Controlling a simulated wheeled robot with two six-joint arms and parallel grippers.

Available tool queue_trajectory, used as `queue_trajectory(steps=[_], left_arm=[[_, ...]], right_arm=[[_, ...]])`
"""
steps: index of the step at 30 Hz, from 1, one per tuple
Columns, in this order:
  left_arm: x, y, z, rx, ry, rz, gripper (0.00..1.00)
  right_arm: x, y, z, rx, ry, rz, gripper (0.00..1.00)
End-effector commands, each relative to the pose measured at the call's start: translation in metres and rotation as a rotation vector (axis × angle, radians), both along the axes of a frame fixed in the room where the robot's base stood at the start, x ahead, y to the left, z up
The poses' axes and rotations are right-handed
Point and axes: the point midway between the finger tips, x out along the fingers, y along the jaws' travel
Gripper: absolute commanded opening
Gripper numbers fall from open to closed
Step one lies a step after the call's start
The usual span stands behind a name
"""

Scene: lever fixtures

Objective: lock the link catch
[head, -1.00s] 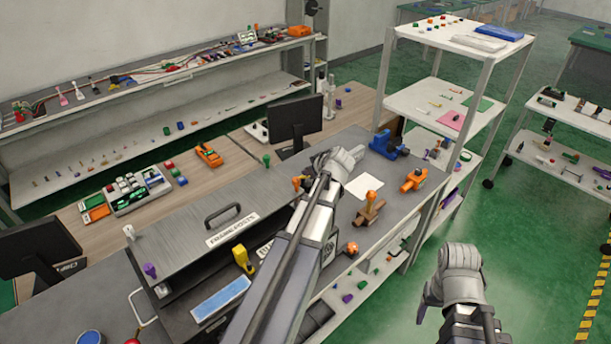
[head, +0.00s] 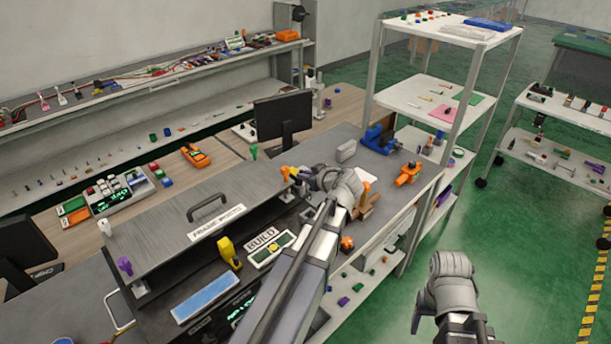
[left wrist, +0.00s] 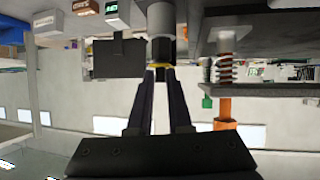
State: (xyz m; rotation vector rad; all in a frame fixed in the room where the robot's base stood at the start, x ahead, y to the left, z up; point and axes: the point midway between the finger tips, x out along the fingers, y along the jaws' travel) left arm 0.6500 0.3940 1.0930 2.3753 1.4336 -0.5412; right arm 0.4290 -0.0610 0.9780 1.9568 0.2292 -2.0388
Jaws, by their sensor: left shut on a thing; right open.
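My left gripper (head: 336,184) is over the right part of the dark bench in the head view, and its arm hides much of what is under it. In the left wrist view its two dark fingers (left wrist: 160,75) are shut on a grey and black post with a yellow band (left wrist: 160,48). I cannot tell for sure which part is the link catch. A brown fixture (head: 369,205) is partly hidden behind my left gripper. An orange piece (head: 290,173) is just left of the gripper. My right gripper (head: 448,268) is open and empty over the floor, right of the bench.
A grey raised cover with a handle (head: 207,208) lies left of my left arm. A yellow lever (head: 229,254) stands in front of it. A blue clamp (head: 381,138) and an orange fixture (head: 408,174) are farther back. A spring on an orange post (left wrist: 225,95) is beside the fingers.

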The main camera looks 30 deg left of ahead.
Motion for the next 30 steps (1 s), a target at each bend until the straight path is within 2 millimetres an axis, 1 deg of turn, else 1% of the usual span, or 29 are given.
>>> queue_trajectory(steps=[1, 15, 16, 23, 24, 30], left_arm=[[-0.0022, -0.0016, -0.0046, -0.014, 0.001, 0.006, 0.0], [-0.0033, -0.0019, -0.0056, -0.015, 0.003, 0.008, 0.0], [-0.0034, -0.0019, -0.0056, -0.015, 0.003, 0.008, 0.19], [-0.0037, -0.0019, -0.0056, -0.015, 0.004, 0.008, 0.45], [-0.0038, -0.0018, -0.0057, -0.015, 0.004, 0.008, 0.47], [-0.0044, -0.0014, -0.0057, -0.014, 0.002, 0.008, 0.47]], right_arm=[[0.0, 0.0, -0.002, 0.0, 0.0, 0.0, 0.67], [0.0, 0.0, -0.0029, 0.0, 0.0, 0.0, 0.67], [0.0, 0.0, -0.0029, 0.0, 0.0, 0.0, 0.67], [0.0, 0.0, -0.003, 0.0, 0.0, 0.0, 0.67], [0.0, 0.0, -0.003, 0.0, 0.0, 0.0, 0.67], [0.0, 0.0, -0.0031, 0.0, 0.0, 0.0, 0.67]])
